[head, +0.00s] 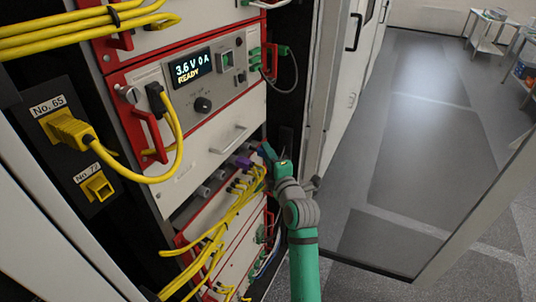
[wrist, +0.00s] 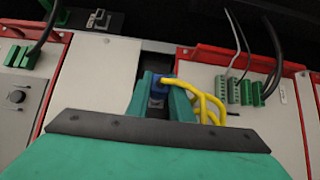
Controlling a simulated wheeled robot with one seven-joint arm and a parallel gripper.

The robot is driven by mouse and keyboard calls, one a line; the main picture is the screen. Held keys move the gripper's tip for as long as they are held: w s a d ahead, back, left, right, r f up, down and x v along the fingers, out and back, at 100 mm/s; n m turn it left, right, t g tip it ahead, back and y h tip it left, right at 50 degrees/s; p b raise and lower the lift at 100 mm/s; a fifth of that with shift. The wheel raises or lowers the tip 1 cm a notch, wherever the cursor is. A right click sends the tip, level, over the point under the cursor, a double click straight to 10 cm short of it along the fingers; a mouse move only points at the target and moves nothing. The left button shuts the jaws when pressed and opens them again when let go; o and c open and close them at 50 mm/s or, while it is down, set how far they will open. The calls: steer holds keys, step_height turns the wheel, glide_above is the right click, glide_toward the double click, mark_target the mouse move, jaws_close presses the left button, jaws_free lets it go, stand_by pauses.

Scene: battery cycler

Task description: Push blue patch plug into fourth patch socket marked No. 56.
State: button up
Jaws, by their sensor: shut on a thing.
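My gripper (head: 270,153) is at the right end of the patch row in the head view. In the wrist view its two green fingers (wrist: 163,88) are shut on the blue patch plug (wrist: 158,81). The plug sits between the fingertips, with yellow cable beside it bending to the right. In the head view the plug is small and hard to separate from the fingers. The row of grey patch sockets (head: 203,191) runs beneath the blank white panel, with a purple plug (head: 243,162) in it. The mark No. 56 is not legible, and the plug's front end is hidden.
Yellow cables (head: 222,222) hang in a bundle below the sockets, close to my gripper. The cycler unit (head: 188,85) above shows 3.6 V 0 A READY. Sockets No. 65 (head: 70,128) and No. 77 (head: 97,187) are at left. An open glass door stands at right.

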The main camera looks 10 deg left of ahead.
mark_target(260, 154)
steer(key=shift+w+a, duration=0.3)
steer(key=shift+a, duration=0.45)
steer(key=shift+w+a, duration=0.25)
steer(key=shift+a, duration=0.45)
stand_by(1.9)
steer(key=o, duration=0.9)
steer(key=v, duration=1.1)
steer(key=s+d+f+m+h, duration=0.2)
steer(key=s+f+m+h, duration=0.5)
steer(key=s+f+m, duration=1.2)
steer(key=s+d+m, duration=0.1)
steer(key=s, duration=0.8)
steer(key=s+d+f+m, duration=0.1)
steer(key=s+d+m, duration=0.1)
steer(key=s, duration=0.8)
steer(key=s+d+m+h, duration=0.1)
steer(key=s+d, duration=0.1)
steer(key=s, duration=0.7)
steer(key=shift+s+d+f+g, duration=0.15)
steer(key=shift+s+f+g, duration=0.15)
steer(key=shift+s, duration=0.1)
